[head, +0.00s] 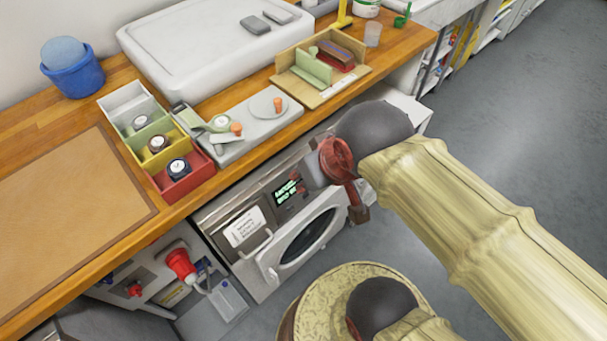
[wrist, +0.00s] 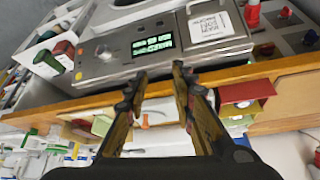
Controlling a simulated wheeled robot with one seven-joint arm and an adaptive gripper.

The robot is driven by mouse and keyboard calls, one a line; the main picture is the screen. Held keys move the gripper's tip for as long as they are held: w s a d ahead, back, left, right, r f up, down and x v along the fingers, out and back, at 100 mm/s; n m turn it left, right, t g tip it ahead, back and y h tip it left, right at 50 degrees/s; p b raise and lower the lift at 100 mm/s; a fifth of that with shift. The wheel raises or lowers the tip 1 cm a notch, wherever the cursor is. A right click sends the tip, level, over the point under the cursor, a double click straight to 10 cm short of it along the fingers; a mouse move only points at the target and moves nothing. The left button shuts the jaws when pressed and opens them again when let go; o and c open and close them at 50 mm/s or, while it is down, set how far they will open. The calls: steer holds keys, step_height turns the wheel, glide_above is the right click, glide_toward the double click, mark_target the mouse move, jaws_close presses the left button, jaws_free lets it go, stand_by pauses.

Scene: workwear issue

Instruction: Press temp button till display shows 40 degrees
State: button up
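A front-loading washer (head: 245,275) stands under the wooden counter in the head view. Its lit display (head: 289,191) shows green text too small to read. In the wrist view the display (wrist: 152,48) appears turned over, with lines of green text I cannot read reliably. Small round controls (wrist: 109,49) sit beside it on the grey panel; I cannot tell which is the temp button. My gripper (wrist: 160,74) is open and empty, its two fingers apart in front of the panel near the display. In the head view my gripper (head: 345,178) is right of the display, partly hiding the panel.
The counter edge (wrist: 235,80) overhangs close to the panel. On the counter (head: 75,130) are a colored compartment box (head: 165,150), a grey board (head: 240,140), a wooden tray (head: 318,95) and a white sink (head: 180,60). A red-handled device (head: 180,264) is left of the washer.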

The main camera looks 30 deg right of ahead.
jaws_close()
stand_by(1.4)
